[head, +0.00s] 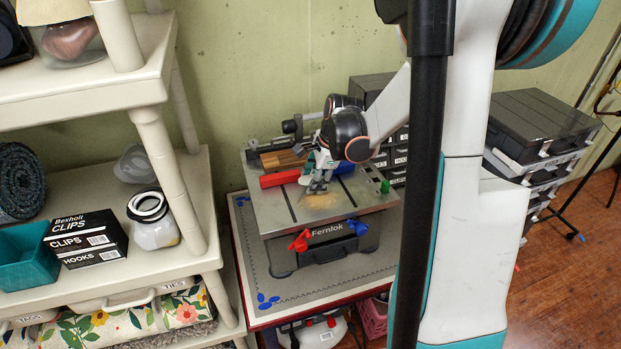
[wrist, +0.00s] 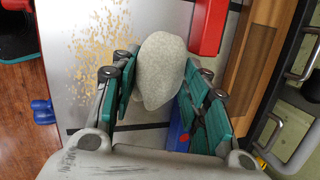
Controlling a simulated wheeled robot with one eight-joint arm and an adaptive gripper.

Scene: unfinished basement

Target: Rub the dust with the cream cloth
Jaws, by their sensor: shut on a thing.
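My gripper (head: 320,186) is over the metal top of the Fernlok bench machine (head: 286,212). In the wrist view my gripper (wrist: 157,85) has its teal fingers shut on the cream cloth (wrist: 161,68), a pale bunched lump between them. In the head view only a little of the cloth shows, by the fingers. The dust (wrist: 99,50) is a tan speckled patch on the metal top, to the left of the cloth in the wrist view. In the head view the dust (head: 321,201) lies just below the fingers. Whether the cloth touches the top is unclear.
A red block (head: 280,178) and a wooden piece (head: 283,159) lie at the back left of the top. A blue object (wrist: 176,135) is close to the fingers. Red and blue knobs are on the machine's front. A shelf (head: 190,200) stands to the left.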

